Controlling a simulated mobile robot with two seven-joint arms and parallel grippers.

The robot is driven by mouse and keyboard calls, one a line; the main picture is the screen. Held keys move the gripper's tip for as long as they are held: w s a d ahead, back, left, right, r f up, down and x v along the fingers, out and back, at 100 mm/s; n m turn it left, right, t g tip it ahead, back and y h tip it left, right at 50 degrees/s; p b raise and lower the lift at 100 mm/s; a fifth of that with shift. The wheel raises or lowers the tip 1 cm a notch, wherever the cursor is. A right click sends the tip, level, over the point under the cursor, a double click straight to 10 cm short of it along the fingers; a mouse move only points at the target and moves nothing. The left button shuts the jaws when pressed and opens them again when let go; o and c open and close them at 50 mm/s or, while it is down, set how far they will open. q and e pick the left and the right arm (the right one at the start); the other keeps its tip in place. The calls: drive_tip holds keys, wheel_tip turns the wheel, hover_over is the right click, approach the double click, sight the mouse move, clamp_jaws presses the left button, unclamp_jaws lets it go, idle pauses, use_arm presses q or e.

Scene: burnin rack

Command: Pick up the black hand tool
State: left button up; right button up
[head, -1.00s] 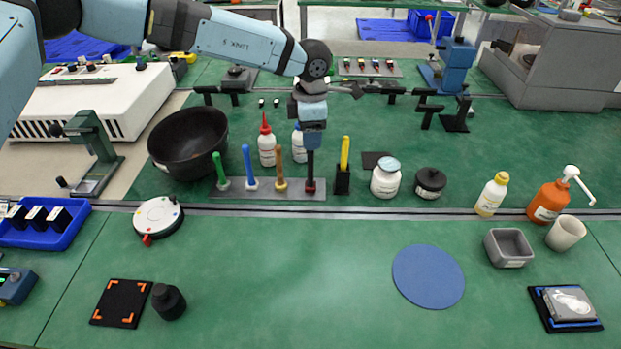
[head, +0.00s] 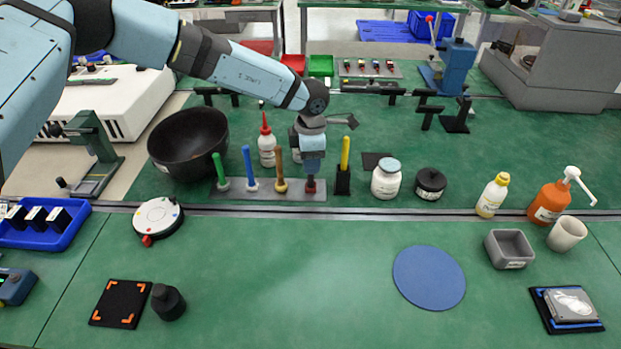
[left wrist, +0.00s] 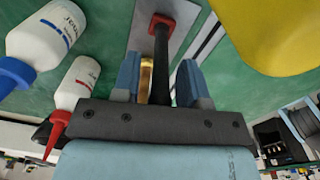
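The black hand tool (left wrist: 161,50) stands upright at the right end of the grey rack (head: 232,196), its foot in a red collar. My left gripper (head: 312,172) comes down over it from above and hides most of its handle in the head view. In the left wrist view the left gripper (left wrist: 160,78) is open, with one blue finger on each side of the black handle. A gap shows between the handle and each finger. A brass-coloured shaft also shows beside the handle there. My right gripper is not in view.
Green, blue and brown-handled tools (head: 280,170) stand left in the rack. A yellow-handled tool (head: 344,165) in a black holder stands close right. A red-capped bottle (head: 266,150) is behind. The front mat around the blue disc (head: 429,277) has free room.

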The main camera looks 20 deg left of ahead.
use_arm(q)
clamp_jaws()
drive_tip(key=shift+r, duration=0.1)
wheel_tip(320, 180, up, 20)
drive_tip(key=shift+p, duration=0.4)
